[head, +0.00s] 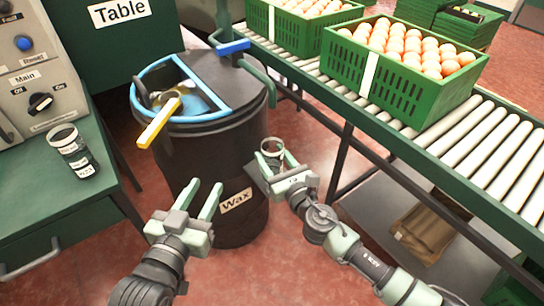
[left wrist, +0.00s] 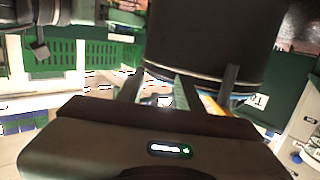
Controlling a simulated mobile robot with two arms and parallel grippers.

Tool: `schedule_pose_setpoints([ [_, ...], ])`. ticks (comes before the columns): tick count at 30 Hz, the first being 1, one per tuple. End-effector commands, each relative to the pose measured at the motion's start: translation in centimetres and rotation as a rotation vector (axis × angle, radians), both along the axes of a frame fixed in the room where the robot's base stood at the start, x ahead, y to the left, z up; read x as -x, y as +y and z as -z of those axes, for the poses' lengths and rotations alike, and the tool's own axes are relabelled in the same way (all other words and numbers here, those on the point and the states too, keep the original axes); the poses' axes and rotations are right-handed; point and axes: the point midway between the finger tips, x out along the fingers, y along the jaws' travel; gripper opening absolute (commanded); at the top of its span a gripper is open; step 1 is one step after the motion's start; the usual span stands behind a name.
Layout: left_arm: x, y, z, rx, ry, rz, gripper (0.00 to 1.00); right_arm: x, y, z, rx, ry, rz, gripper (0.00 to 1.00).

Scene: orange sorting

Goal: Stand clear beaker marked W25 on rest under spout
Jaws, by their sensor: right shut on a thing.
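A clear beaker (head: 272,148) is held upright in my right gripper (head: 275,167), which is shut on it in front of the black drum (head: 236,165) labelled Wax. No marking on this beaker is legible. Another clear beaker with labels (head: 72,150) stands on the green desk at left; its writing is too small to read surely. My left gripper (head: 203,195) is open and empty, in front of the drum's lower left. A green bent pipe (head: 257,80) with a blue handle (head: 233,47) is at the drum's top right. I cannot make out a rest under it.
A ladle with a yellow handle (head: 158,123) lies across the drum's blue-rimmed opening. A roller conveyor (head: 440,150) with green crates (head: 400,98) of eggs or oranges runs along the right. A control panel (head: 40,75) stands at left. Red floor is free in front.

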Motion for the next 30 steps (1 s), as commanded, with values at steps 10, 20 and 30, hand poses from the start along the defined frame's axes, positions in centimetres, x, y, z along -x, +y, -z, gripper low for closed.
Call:
schedule_pose_setpoints([
  [10,-0.1,-0.2,-0.8,0.011,-0.044,0.002,0.36,0.0,0.0,0.3,0.0,0.0,0.0,0.03],
  [20,-0.1,-0.2,-1.1,0.016,-0.057,0.004,0.36,0.0,0.0,0.3,0.0,0.0,0.0,0.72],
  [30,0.0,0.2,0.3,-0.007,0.023,-0.003,0.36,0.5,-0.3,0.0,0.001,0.003,0.0,0.72],
])
